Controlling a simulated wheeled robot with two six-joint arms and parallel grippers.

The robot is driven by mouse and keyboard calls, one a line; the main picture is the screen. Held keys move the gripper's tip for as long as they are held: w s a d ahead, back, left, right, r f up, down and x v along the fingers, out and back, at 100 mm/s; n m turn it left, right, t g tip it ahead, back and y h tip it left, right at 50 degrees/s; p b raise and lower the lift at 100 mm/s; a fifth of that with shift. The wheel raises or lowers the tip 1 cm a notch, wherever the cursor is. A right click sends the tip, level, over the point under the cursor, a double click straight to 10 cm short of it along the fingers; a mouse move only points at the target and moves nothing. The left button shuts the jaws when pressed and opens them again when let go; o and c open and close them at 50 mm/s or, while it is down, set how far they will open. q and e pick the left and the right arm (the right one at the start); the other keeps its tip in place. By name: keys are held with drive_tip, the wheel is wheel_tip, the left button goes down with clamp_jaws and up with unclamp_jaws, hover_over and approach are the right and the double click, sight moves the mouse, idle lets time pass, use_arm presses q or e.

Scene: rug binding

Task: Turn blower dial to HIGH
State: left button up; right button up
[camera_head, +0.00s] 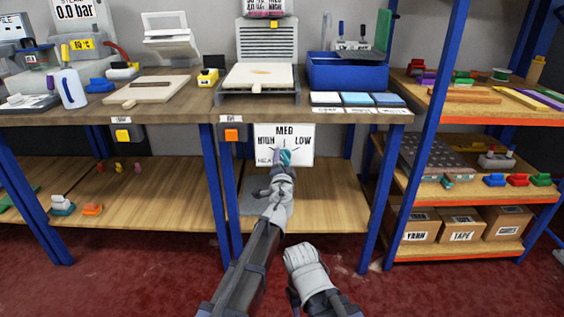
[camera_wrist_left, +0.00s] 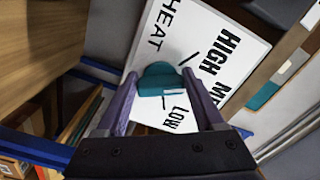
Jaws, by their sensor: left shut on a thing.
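The blower dial is a teal knob (camera_head: 285,157) on a white panel (camera_head: 302,142) under the middle bench. The panel is printed HIGH at left, MED at top and LOW at right, with HEAT lower left. My left gripper (camera_head: 279,163) reaches up to the panel and covers part of the dial. In the left wrist view the dial (camera_wrist_left: 158,79) sits between the two fingers of the left gripper (camera_wrist_left: 160,84), which is shut on it. A pale mark shows on the dial, but I cannot tell which label it points to. My right wrist (camera_head: 306,268) is low in front; its fingers cannot be made out.
The bench top (camera_head: 190,105) overhangs the panel. Blue legs (camera_head: 213,170) stand left of the panel, and another (camera_head: 385,195) stands to the right. A wooden lower shelf (camera_head: 325,190) lies below.

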use_arm(q)
drive_tip(key=n, duration=0.5)
drive_tip(key=shift+d+f+n, duration=0.15)
drive_tip(key=shift+n, duration=0.55)
drive_tip(key=o, duration=1.4)
drive_tip(key=s, duration=0.8)
